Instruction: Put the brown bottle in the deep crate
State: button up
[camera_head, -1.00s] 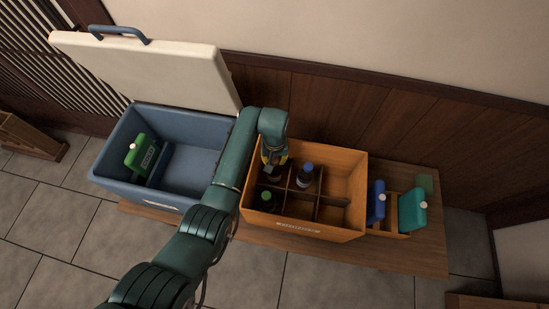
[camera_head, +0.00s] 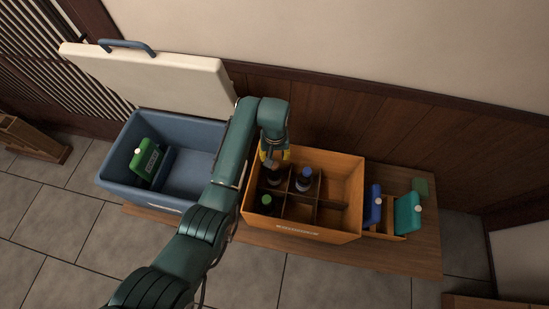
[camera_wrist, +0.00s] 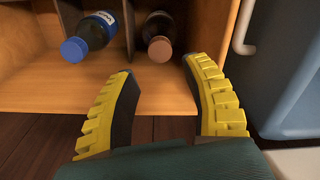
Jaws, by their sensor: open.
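The brown-capped bottle (camera_wrist: 159,30) is dark and stands in a compartment of the deep orange crate (camera_head: 342,185). In the head view this bottle (camera_head: 273,181) is in the back left compartment, partly hidden below my gripper. My gripper (camera_head: 273,159) is over the crate's back left part. In the wrist view my gripper (camera_wrist: 158,72) has its yellow-backed fingers spread, with nothing between them. The bottle's cap is beyond the fingertips, apart from them.
A blue-capped bottle (camera_head: 304,180) and a green-capped bottle (camera_head: 265,203) stand in nearby compartments. Left is an open blue cooler (camera_head: 112,169) holding a green pack (camera_head: 145,159); its pale lid (camera_head: 150,76) is raised. Blue (camera_head: 373,204) and teal packs (camera_head: 407,214) stand right.

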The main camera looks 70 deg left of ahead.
notch_tip(320, 180, up, 5)
jog(key=shift+f+p, duration=0.1)
jog(key=shift+p, duration=0.45)
jog(key=w+d+r+m+t+y, duration=0.2)
jog(key=w+d+r+m+t, duration=0.25)
jog(key=w+d+r, duration=0.5)
jog(key=w+d+r+m+t+y, duration=0.3)
jog(key=w+d+r+t, duration=0.3)
jog(key=w+r, duration=0.6)
jog(key=d+r+m+t+h, duration=0.1)
jog(key=d+r+m+t, duration=0.35)
jog(key=d+r, duration=0.9)
jog(key=s+d+r+m+t+h, duration=0.3)
jog(key=s+d+r+t+h, duration=0.2)
jog(key=s+d+r, duration=0.6)
jog(key=d+r+t, duration=0.2)
jog(key=d+r, duration=0.1)
jog(key=d, duration=0.1)
